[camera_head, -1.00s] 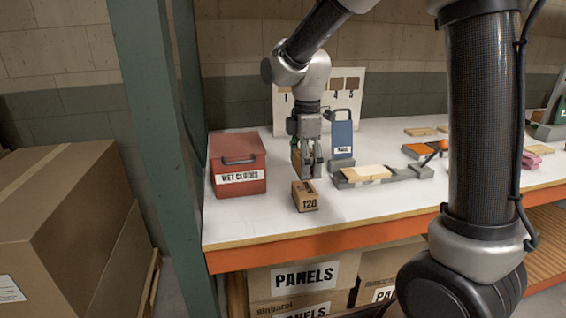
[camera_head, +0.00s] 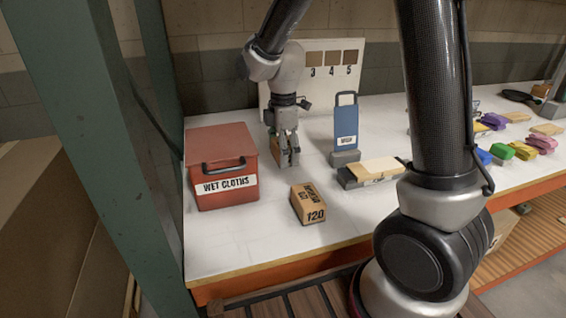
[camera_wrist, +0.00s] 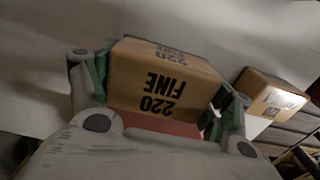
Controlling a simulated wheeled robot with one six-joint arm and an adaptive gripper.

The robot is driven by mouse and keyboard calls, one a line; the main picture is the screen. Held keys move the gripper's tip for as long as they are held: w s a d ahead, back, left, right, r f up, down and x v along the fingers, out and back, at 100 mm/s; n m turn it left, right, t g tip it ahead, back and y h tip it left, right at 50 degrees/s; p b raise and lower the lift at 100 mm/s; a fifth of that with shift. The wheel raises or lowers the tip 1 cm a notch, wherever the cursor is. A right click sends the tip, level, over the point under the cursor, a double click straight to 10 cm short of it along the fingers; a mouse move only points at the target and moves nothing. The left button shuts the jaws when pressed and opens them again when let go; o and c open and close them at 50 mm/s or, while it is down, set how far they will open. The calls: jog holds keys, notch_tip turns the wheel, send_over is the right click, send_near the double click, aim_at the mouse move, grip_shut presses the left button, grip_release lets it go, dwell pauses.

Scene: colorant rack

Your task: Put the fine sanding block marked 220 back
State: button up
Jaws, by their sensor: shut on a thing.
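My gripper (camera_head: 289,158) is shut on the fine sanding block. The block (camera_wrist: 165,85) is tan and marked 220 FINE, its print upside down in the wrist view. It sits between the two green-padded fingers. In the head view only a brown sliver of the block (camera_head: 276,146) shows beside the fingers. My gripper is over the white bench, between the red box and the blue upright piece; its exact height above the bench is unclear. A numbered board (camera_head: 318,50) stands behind, with brown squares over 3, 4 and 5; its left part is hidden by my arm.
A block marked 120 (camera_head: 308,204) lies in front of my gripper. A red WET CLOTHS box (camera_head: 222,168) stands left, a blue handled piece (camera_head: 346,122) right. A grey holder with a pale block (camera_head: 378,171) and several coloured items lie further right. A green post (camera_head: 85,150) is at left.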

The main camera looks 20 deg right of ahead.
aim_at(284, 171)
jog(key=shift+f, duration=1.85)
jog(key=o, duration=0.9)
jog(key=shift+f, duration=0.15)
jog(key=shift+o, duration=0.2)
